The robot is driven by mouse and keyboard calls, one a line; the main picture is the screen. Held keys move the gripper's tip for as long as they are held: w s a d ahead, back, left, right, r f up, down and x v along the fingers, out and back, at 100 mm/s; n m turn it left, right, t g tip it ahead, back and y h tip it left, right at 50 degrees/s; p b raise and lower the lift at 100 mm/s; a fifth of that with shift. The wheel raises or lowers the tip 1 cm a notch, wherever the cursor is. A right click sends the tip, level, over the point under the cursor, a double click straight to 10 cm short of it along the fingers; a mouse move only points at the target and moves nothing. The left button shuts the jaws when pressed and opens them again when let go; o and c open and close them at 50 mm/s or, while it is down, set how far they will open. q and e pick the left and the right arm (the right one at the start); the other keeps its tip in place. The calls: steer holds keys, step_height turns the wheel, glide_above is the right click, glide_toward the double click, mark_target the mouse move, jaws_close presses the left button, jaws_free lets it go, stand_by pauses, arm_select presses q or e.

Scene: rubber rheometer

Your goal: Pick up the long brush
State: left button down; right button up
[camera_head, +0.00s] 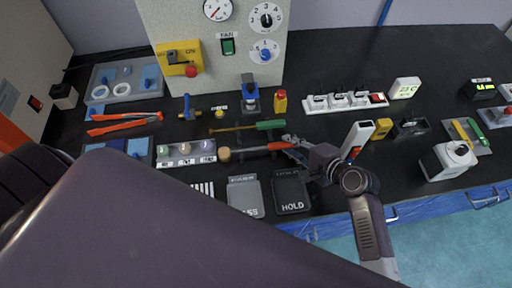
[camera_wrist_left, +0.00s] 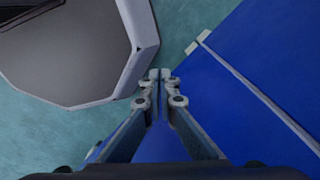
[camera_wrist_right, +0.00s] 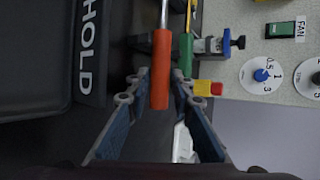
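Two long-handled tools lie side by side on the black bench. One has an orange handle (camera_head: 279,146), a thin shaft and a tan end (camera_head: 225,155); the other has a green handle (camera_head: 270,125) and a brassy front part (camera_head: 230,129). I cannot tell for sure which is the long brush. My right gripper (camera_head: 290,143) is open at the orange handle's end. In the right wrist view the orange handle (camera_wrist_right: 161,65) lies between the open fingertips (camera_wrist_right: 160,84), with the green handle (camera_wrist_right: 185,55) just beyond. My left gripper (camera_wrist_left: 159,74) is shut and empty, away from the tools.
A black HOLD pad (camera_head: 291,192) and a grey pad (camera_head: 245,197) lie near the front edge. A white-and-red device (camera_head: 357,140) stands right of the gripper. Orange pliers (camera_head: 125,123) lie left. A panel box (camera_head: 215,50) stands behind. My left arm covers the front left.

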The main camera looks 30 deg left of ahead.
jaws_close()
steer(key=shift+r, duration=0.15)
